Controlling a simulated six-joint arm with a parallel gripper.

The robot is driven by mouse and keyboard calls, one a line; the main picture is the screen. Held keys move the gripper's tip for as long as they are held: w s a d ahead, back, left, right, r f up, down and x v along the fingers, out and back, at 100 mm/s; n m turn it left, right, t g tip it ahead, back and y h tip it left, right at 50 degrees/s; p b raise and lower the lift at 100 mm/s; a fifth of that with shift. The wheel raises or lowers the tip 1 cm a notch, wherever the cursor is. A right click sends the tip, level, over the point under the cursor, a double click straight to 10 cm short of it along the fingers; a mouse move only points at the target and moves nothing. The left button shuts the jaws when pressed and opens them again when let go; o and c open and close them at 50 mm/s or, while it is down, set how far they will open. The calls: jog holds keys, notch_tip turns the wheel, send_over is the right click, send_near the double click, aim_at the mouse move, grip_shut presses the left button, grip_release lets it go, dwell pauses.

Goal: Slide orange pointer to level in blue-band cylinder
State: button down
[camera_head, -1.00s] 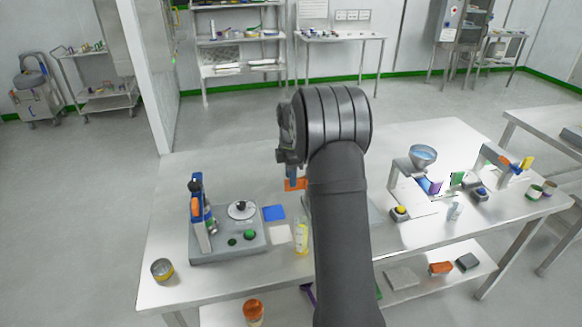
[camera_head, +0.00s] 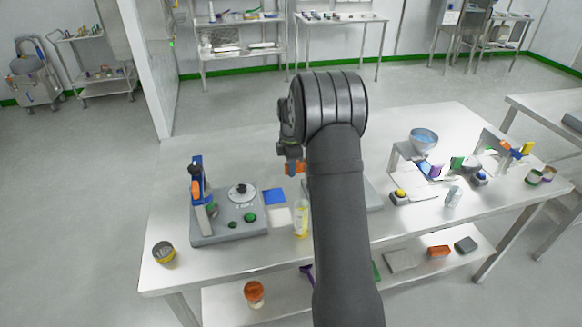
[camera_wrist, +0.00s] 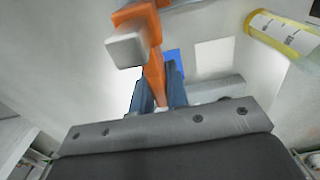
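An orange piece with a grey block (camera_wrist: 127,48), which I take to be the orange pointer (camera_wrist: 155,70), runs down between the two blue fingers of my gripper (camera_wrist: 158,90) in the wrist view. The fingers sit close on both sides of it and look shut on it. In the head view the orange pointer (camera_head: 294,168) shows just below my gripper (camera_head: 290,160), above the table behind the blue square. A clear cylinder with a yellow band (camera_head: 301,218) stands to the left of my arm; it also shows at the wrist view's upper right (camera_wrist: 283,33). I cannot make out a blue-band cylinder.
A grey device (camera_head: 228,226) with an upright blue and orange part stands at left. A blue square (camera_head: 274,196) and a white square (camera_head: 278,217) lie beside it. A yellow-banded tin (camera_head: 164,252) is at the front left. A funnel stand (camera_head: 424,141) stands at right.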

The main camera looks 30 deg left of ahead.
jog(key=shift+r, duration=0.2)
dwell(0.3)
jog(key=shift+r, duration=0.55)
jog(key=shift+f, duration=0.1)
jog(key=c, duration=1.4)
grip_release()
jog(key=shift+c, duration=0.2)
jog(key=shift+r, duration=3.55)
